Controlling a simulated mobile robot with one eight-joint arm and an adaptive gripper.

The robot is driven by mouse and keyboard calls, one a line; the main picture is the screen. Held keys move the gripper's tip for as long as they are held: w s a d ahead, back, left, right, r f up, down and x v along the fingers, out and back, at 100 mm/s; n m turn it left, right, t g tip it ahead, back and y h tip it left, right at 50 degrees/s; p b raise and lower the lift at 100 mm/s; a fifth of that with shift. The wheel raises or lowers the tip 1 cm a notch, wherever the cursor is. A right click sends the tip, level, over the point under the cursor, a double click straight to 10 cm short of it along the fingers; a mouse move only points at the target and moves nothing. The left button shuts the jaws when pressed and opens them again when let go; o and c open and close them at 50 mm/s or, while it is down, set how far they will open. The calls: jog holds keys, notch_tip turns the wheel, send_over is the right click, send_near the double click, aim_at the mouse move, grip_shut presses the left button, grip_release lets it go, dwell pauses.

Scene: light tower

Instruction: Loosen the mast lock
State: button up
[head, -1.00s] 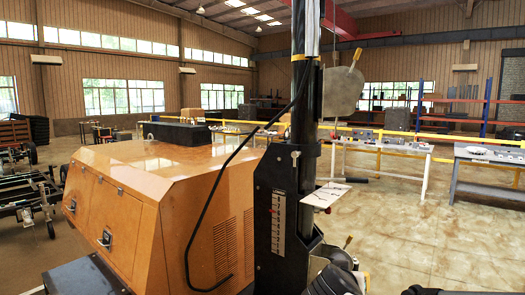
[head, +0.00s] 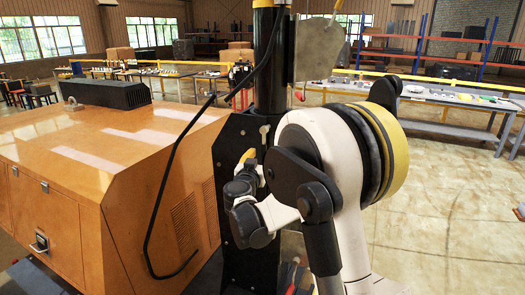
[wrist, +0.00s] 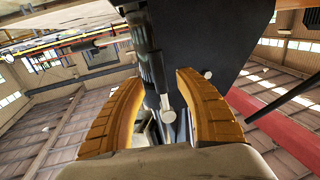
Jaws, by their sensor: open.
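The mast (head: 270,65) is a dark upright tube rising from a black bracket (head: 228,150) beside the orange cabinet. A small pale T-shaped handle (head: 264,130), which looks like the mast lock, sits on the front of the mast's base. My gripper (wrist: 161,77) has yellow-orange fingers spread apart and empty. In the head view its yellow fingertip (head: 248,155) is just below and left of the handle; my arm hides much of the bracket. In the wrist view a pale rod-like part (wrist: 167,106) shows between the fingers; contact cannot be told.
A black cable (head: 180,150) hangs left of the mast. A grey plate (head: 318,48) is fixed to the mast's right, above my arm. The orange cabinet (head: 90,160) fills the left.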

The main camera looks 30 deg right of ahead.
aim_at(263, 152)
jog(key=shift+x, duration=1.65)
jog(key=shift+c, duration=0.5)
grip_shut()
